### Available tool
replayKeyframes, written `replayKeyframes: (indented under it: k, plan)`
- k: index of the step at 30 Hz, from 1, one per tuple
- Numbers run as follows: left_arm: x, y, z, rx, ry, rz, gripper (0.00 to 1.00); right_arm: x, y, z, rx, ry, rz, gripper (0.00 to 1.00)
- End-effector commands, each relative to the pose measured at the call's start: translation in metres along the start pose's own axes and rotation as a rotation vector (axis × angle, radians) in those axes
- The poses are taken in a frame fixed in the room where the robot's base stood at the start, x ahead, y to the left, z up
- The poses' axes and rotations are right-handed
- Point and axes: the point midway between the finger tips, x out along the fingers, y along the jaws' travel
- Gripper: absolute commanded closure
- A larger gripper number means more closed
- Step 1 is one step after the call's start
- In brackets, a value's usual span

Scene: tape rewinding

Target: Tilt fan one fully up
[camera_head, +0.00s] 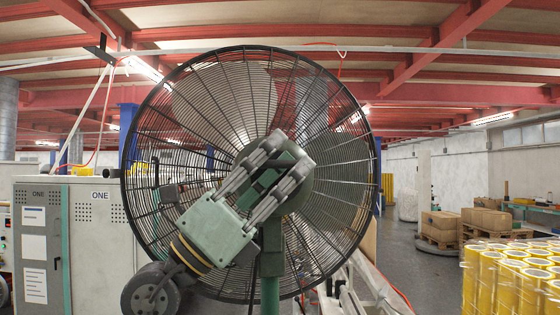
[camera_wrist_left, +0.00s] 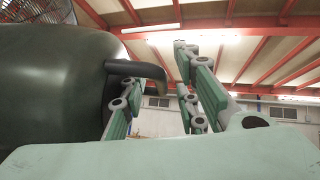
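Fan one (camera_head: 335,110) is a large round wire-caged fan on a green post (camera_head: 270,290), its motor side towards me. The cage looks roughly upright; its exact tilt is hard to tell. My left gripper (camera_head: 292,150) reaches up from the lower left, in front of the dark green motor housing (camera_head: 322,185). In the left wrist view the housing (camera_wrist_left: 50,90) fills the left side. A dark bent handle (camera_wrist_left: 138,68) sticks out from it. The handle's end shows between the fingers of my left gripper (camera_wrist_left: 160,95), which stand apart. Contact is unclear. My right gripper is not in view.
Grey cabinets (camera_head: 100,240) marked ONE stand at the left. Yellow rolls (camera_head: 510,275) stand at the lower right. Cardboard boxes (camera_head: 485,218) sit on pallets behind them. Open floor (camera_head: 425,270) lies right of the fan. Red beams cross the ceiling.

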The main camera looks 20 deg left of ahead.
Motion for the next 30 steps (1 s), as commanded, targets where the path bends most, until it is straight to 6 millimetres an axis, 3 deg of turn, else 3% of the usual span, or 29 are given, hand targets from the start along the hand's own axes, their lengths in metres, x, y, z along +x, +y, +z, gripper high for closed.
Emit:
replayKeyframes:
  k: [4,14,30]
  plan:
    - [-0.0003,0.0,-0.0003,0.0,0.0,0.0,0.72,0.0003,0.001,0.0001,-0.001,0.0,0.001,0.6]
    - [-0.0005,0.0,-0.0004,-0.001,0.0,0.0,1.0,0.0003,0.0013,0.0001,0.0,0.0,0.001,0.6]
    - [-0.0033,-0.0003,-0.0032,0.008,0.001,-0.007,1.0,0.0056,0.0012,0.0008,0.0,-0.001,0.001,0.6]
